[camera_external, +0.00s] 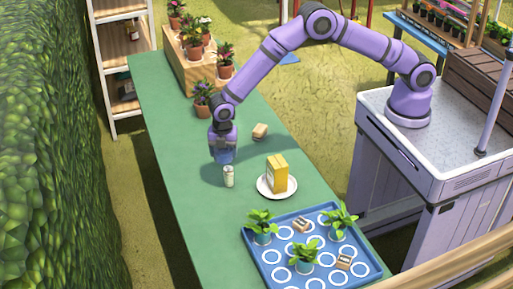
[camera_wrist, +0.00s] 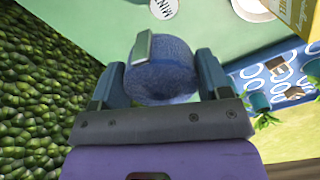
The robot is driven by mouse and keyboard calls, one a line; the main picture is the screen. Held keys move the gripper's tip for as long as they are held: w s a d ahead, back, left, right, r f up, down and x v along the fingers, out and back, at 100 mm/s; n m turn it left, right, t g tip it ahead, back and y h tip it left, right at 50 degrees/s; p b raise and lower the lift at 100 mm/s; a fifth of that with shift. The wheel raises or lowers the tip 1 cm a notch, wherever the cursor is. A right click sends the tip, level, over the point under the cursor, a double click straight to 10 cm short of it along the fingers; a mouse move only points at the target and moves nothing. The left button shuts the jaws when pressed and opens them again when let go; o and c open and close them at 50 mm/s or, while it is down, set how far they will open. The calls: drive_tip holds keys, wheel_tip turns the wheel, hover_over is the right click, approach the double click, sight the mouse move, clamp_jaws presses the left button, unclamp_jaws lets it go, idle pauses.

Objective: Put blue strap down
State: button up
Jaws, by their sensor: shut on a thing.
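A rolled blue strap (camera_wrist: 163,73) with a metal buckle sits between the fingers of my gripper (camera_wrist: 158,88) in the wrist view. My gripper (camera_external: 224,158) is shut on it and points down over the green table (camera_external: 165,120). In the external view the strap is hard to tell from the blue fingers. The strap appears to be held above the table, behind a small white can (camera_external: 229,176); the exact height is unclear. The can's top also shows in the wrist view (camera_wrist: 164,8).
A yellow box (camera_external: 278,174) stands on a white plate (camera_external: 263,187) to the right. A small tan block (camera_external: 260,131) lies behind it. A blue tray (camera_external: 262,258) with plants fills the front. Potted flowers (camera_external: 203,98) stand at the back. The table's left side is clear.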

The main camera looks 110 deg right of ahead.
drive_tip(key=w+a+n, duration=0.2)
drive_tip(key=a+n, duration=0.1)
drive_tip(key=a, duration=0.7)
hover_over(229, 208)
drive_tip(key=shift+m, duration=0.3)
wheel_tip(229, 208, down, 11)
drive_tip(key=shift+r, duration=0.1)
drive_tip(key=shift+f, duration=2.05)
drive_tip(key=shift+f, duration=0.1)
drive_tip(key=o, duration=1)
wheel_tip(229, 208, up, 12)
drive_tip(key=shift+r, duration=0.1)
